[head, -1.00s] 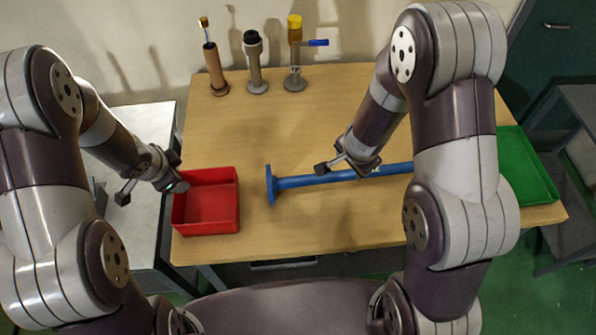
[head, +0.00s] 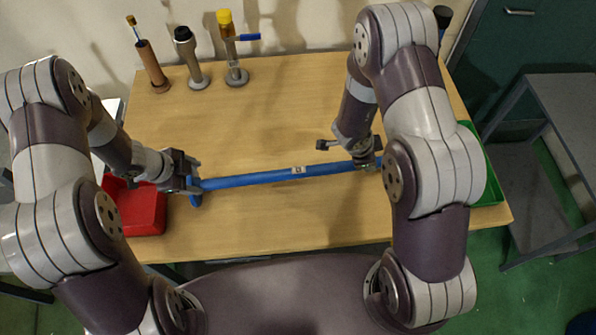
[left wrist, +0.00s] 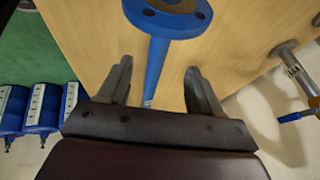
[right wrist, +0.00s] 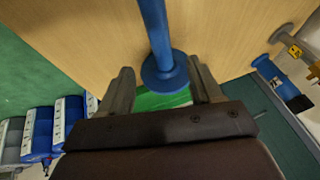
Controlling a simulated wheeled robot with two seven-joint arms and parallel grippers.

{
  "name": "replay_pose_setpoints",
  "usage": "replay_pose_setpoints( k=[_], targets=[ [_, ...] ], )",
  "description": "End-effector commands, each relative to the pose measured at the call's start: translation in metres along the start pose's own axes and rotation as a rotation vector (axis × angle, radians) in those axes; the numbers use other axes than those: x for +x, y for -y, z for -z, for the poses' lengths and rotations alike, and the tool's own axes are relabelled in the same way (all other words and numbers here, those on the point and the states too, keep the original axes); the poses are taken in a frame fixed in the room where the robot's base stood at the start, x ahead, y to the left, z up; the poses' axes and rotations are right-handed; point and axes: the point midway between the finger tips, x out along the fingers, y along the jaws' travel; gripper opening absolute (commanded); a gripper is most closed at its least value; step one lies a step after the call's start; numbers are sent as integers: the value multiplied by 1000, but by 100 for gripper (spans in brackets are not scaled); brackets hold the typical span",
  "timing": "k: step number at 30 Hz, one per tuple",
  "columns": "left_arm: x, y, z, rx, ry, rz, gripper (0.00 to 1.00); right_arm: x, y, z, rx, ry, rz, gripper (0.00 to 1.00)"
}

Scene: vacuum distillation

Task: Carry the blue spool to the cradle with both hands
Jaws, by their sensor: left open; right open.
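The blue spool (head: 255,179), a long pipe with end flanges, lies across the table from left to right. My left gripper (head: 192,178) is open at its left end, just inboard of the flange. In the left wrist view the pipe (left wrist: 157,62) runs between the spread fingers (left wrist: 158,72). My right gripper (head: 362,155) is open near the right end. In the right wrist view the end flange (right wrist: 165,78) shows between the open fingers (right wrist: 160,70). My right arm hides this end in the head view. I cannot pick out a cradle.
A red tray (head: 140,222) is beside and partly under my left gripper. A green tray (head: 495,182) is at the table's right edge, partly behind my right arm. Upright fittings (head: 190,60) stand along the back edge. The table's middle (head: 270,120) is clear.

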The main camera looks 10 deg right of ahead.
Motion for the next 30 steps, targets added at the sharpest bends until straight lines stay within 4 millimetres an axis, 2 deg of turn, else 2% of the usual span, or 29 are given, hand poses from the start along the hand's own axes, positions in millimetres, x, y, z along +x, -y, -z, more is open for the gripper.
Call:
replay_pose_setpoints(
  k=[9, 15, 21, 30],
  targets=[
    [63, -2, 0, 0, 0, -4, 65, 62, -1, 0, -1, 0, -1, 65],
    [95, -1, 0, 0, 1, -3, 65, 95, 0, 0, -1, 0, 0, 65],
    [111, -1, 0, 0, 1, -2, 65, 110, 0, 0, -1, 1, 1, 65],
    [113, -1, 0, -1, 1, -1, 65, 112, 0, 0, -1, 1, 1, 65]
  ],
)
